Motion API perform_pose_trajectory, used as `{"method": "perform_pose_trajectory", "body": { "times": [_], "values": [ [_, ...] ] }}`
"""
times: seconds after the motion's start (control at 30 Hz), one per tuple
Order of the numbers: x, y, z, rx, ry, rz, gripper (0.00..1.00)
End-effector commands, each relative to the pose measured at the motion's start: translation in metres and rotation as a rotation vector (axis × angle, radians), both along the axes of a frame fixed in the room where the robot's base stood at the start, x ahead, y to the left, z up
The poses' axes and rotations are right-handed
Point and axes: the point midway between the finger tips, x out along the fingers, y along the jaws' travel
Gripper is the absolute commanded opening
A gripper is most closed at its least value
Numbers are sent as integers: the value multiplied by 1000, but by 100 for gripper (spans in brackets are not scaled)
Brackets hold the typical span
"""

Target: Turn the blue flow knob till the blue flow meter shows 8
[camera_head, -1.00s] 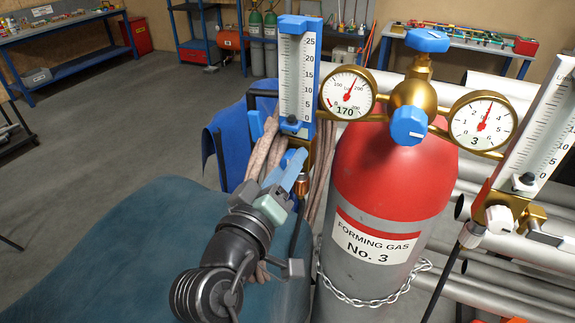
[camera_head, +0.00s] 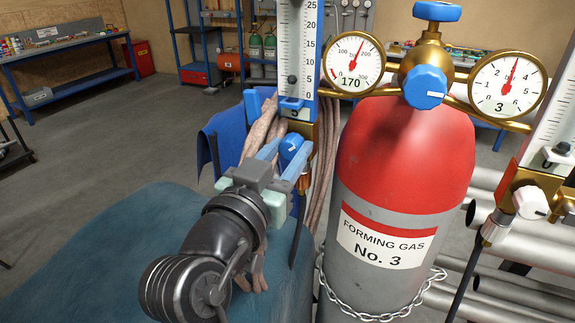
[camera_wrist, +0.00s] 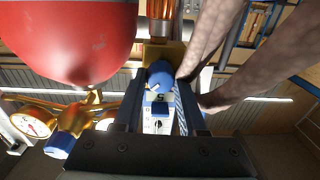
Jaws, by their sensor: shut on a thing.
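The blue flow meter (camera_head: 298,45) is an upright clear column with a blue frame, left of the gas bottle in the head view. Its small dark float (camera_head: 291,79) stands at about the 5 mark, low on the scale. The blue flow knob (camera_head: 291,144) is just below the meter. My gripper (camera_head: 281,155) reaches up to it from the lower left and is shut on it. In the wrist view the knob (camera_wrist: 160,74) sits between the fingers, with a pale pointer mark on its face. The fingers partly hide the knob.
A red-topped forming gas bottle (camera_head: 400,180) stands close on the right, with two round gauges (camera_head: 354,63) and blue regulator knobs. Brownish hoses (camera_head: 325,140) hang beside the meter. A second meter (camera_head: 556,125) is at the far right. Open floor (camera_head: 110,130) lies left.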

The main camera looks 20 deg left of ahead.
Motion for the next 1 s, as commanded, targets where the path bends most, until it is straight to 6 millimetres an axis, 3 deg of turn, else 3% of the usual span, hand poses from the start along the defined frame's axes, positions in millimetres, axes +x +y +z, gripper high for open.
{"method": "perform_pose_trajectory", "body": {
  "times": [0.43, 1.0],
  "values": [
    [0, 1, -2, 261, -7, 2, 0],
    [0, 0, -1, 312, -7, 0, 0]
  ]
}}
